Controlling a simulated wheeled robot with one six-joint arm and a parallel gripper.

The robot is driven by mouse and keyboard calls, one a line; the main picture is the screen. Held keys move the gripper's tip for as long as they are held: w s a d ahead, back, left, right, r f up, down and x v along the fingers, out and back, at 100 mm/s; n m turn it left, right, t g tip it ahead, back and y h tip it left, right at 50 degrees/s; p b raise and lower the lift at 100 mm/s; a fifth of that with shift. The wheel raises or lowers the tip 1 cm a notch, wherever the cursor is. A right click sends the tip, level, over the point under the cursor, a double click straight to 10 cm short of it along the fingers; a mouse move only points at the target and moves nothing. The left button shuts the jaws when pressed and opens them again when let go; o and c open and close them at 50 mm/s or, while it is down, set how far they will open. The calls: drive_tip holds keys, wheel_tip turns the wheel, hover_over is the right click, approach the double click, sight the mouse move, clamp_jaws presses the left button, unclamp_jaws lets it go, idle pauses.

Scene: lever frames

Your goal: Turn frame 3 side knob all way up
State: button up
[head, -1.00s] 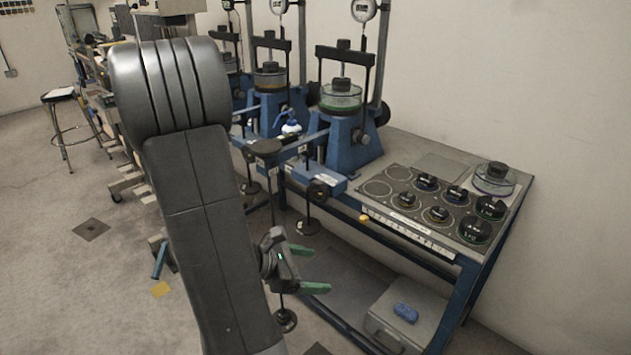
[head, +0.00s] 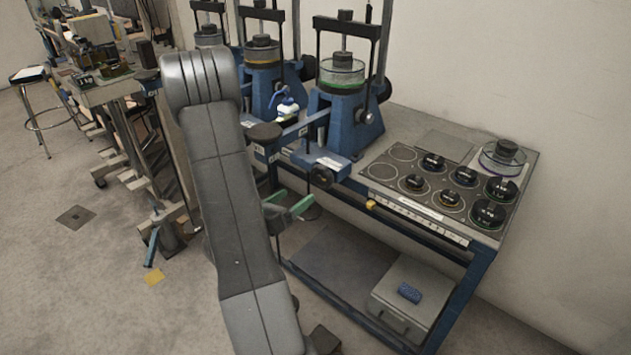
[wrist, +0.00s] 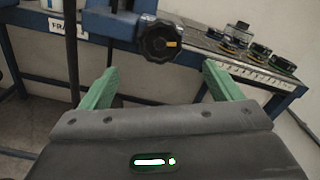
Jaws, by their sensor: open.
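A black round side knob (head: 322,177) sits on the front of the nearest blue lever frame (head: 349,120), which carries a green-ringed cell. In the wrist view the knob (wrist: 160,40) shows a yellow-orange mark on its right side and lies ahead, centred between my fingers. My gripper (head: 297,199) has green fingers and is just below and left of the knob in the head view. In the wrist view my gripper (wrist: 160,70) is open and empty, its fingers apart and not seen touching the knob.
A panel of black weights (head: 445,185) lies on the bench right of the frame. Two more blue frames stand behind to the left. A grey box (head: 410,292) with a blue item sits on the lower shelf. Open floor (head: 75,270) lies to the left.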

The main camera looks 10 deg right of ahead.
sight(319, 179)
drive_tip(key=p+x, duration=0.1)
drive_tip(key=x, duration=0.8)
drive_tip(key=shift+w+d, duration=0.1)
drive_tip(key=shift+d, duration=0.05)
drive_tip(key=c, duration=1)
drive_tip(key=shift+f, duration=0.15)
drive_tip(key=shift+m+b, duration=0.4)
drive_tip(key=shift+b, duration=0.45)
